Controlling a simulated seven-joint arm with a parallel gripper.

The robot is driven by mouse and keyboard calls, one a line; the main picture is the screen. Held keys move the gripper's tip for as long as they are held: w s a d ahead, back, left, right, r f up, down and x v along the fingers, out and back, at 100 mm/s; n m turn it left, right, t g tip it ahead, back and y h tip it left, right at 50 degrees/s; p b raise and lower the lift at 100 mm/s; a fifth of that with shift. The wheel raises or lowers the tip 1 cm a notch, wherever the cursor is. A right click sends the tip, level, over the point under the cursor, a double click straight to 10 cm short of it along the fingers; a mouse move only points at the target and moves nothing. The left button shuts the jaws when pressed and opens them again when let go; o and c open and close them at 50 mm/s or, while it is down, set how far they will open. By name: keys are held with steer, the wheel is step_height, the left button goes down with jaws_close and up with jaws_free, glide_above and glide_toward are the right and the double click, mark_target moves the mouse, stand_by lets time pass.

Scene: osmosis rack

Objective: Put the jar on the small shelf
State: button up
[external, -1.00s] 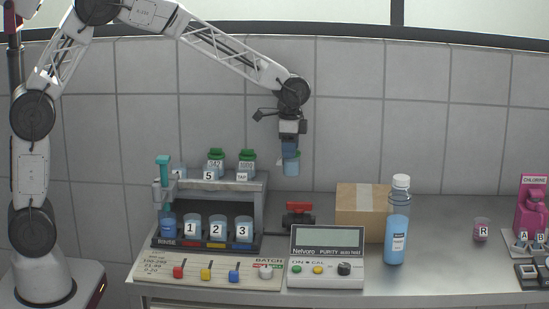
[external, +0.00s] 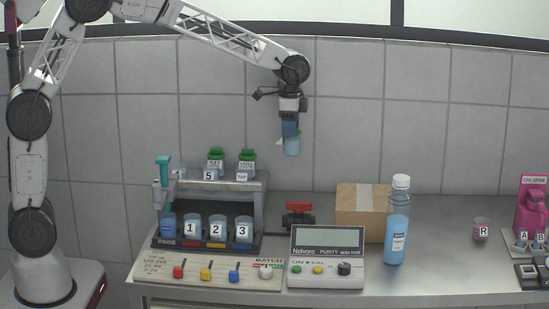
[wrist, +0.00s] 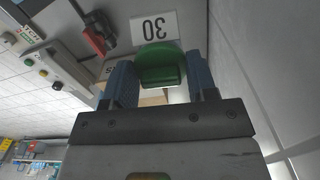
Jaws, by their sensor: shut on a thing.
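My gripper (external: 290,132) is shut on a jar (external: 292,147) with pale blue contents, holding it in the air above and to the right of the rack. In the wrist view, the jar's green lid (wrist: 158,65) sits between my blue fingers; its body is mostly hidden. The rack's raised shelf (external: 225,186) carries two green-lidded jars, one marked 5 (external: 216,164) and one marked TAP (external: 247,164). I cannot tell for certain that this is the small shelf.
Jars 1, 2 and 3 (external: 217,229) stand on the rack's lower level. A red-handled valve (external: 299,214), a cardboard box (external: 361,212), a meter (external: 327,256) and a blue bottle (external: 397,225) are to the right. The air around the held jar is clear.

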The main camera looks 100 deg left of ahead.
steer(key=s+r, duration=0.2)
steer(key=s, duration=0.9)
steer(key=s+r, duration=0.2)
steer(key=s, duration=0.9)
steer(key=s+d+f+n, duration=0.1)
steer(key=s+d, duration=0.3)
steer(key=s, duration=0.7)
steer(key=s+d+f, duration=0.2)
steer(key=s+d, duration=0.2)
steer(key=s, duration=0.7)
steer(key=shift+f, duration=2.5)
steer(key=shift+a, duration=0.1)
steer(key=w+a+f, duration=0.1)
steer(key=w+a, duration=0.9)
steer(key=w, duration=0.1)
steer(key=shift+f, duration=0.2)
steer(key=shift+w+a+f, duration=0.2)
steer(key=shift+f, duration=0.7)
steer(key=shift+w+a+f, duration=0.15)
steer(key=shift+f, duration=0.75)
